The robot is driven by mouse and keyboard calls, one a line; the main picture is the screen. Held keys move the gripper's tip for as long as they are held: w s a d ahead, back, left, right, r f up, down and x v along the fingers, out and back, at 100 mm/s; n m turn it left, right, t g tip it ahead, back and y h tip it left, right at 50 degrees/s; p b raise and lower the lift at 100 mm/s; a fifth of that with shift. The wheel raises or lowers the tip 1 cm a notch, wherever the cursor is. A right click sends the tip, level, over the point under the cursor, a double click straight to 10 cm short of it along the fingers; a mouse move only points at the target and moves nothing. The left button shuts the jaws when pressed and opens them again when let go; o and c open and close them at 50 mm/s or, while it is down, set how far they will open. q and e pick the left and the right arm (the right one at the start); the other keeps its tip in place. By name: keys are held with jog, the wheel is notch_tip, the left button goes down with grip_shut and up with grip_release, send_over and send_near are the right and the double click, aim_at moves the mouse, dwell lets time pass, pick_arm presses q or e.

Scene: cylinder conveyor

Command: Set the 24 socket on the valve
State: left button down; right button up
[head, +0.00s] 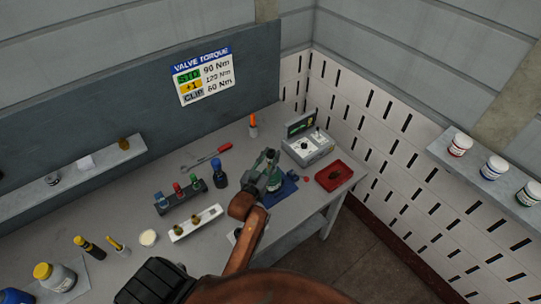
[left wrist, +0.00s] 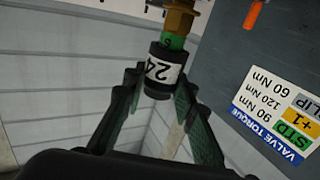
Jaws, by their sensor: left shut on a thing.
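The 24 socket (left wrist: 163,72) is a black cylinder with a white label reading 24, upside down in the left wrist view, and a green band. My left gripper (left wrist: 158,98) is shut on it, a finger on each side. A brass hex part (left wrist: 180,18), apparently of the valve, lines up with the socket's green end; I cannot tell whether it is seated. The socket is not clear there. My right gripper is not in view.
A socket rack (head: 182,199) and a white tray (head: 196,222) with brass pieces stand left of the gripper. A grey instrument case (head: 308,148) and a red bin (head: 334,176) are to its right. A red-handled wrench (head: 224,147) lies behind.

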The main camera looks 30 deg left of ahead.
aim_at(270, 161)
pick_arm(q)
jog(key=shift+f+b, duration=0.95)
jog(key=shift+f, duration=0.75)
jog(key=c, duration=1.5)
grip_release()
jog(key=shift+r, duration=0.1)
notch_tip(270, 161, up, 6)
jog(key=p, duration=0.6)
